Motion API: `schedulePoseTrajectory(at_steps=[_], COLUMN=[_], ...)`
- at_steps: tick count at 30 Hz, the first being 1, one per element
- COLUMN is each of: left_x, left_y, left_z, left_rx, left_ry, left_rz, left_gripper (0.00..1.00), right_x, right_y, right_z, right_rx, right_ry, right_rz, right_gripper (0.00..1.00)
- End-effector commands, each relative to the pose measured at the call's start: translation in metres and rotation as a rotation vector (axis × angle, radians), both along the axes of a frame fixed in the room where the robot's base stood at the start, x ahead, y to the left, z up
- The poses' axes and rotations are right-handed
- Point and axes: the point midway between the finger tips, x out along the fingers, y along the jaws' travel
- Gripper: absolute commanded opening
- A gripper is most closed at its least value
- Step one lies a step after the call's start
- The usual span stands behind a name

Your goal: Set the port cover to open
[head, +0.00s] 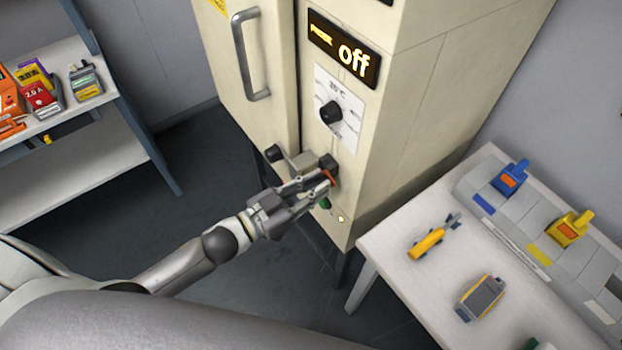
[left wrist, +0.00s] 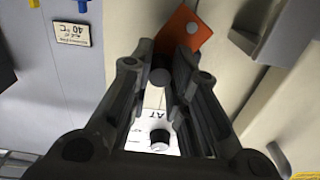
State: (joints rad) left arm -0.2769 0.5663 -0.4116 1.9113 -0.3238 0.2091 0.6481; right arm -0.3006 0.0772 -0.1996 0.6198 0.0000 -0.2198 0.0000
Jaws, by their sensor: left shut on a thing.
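The port cover looks to be the small orange plate (left wrist: 186,30) at the top of the left wrist view, with a grey round stud on it. In the head view only a red-orange sliver (head: 330,178) of it shows, low on the cream cabinet's (head: 380,160) front. My left gripper (head: 322,182) is at this plate, with its fingers closed on it. The fingers hide much of the plate and what is behind it, so I cannot tell how far it is turned. My right gripper is not in view.
Above the gripper are a black dial (head: 331,112) and a lit "off" sign (head: 343,48). A black knob (head: 327,162) and a green button (head: 325,204) are close to the fingers. A white table (head: 400,285) with tools stands right, a shelf (head: 70,180) left.

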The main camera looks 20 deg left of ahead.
Motion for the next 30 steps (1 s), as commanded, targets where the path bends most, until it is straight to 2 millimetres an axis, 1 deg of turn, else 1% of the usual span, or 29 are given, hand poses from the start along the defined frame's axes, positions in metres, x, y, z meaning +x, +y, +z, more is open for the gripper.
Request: schedulePoseTrajectory(at_steps=[11, 21, 30], left_x=[-0.008, -0.013, -0.014], left_y=[-0.010, -0.016, -0.017], left_z=[-0.012, -0.025, -0.035], left_rx=[0.281, 0.533, 0.716], left_ry=[-0.218, -0.414, -0.556], left_rz=[0.000, 0.000, 0.000], left_gripper=[0.00, 0.00, 0.00], right_x=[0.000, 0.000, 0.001], right_y=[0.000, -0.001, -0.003], right_z=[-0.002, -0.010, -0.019], right_rx=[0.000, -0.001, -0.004], right_ry=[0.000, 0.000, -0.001], right_rz=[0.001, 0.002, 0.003], right_gripper=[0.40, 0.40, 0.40])
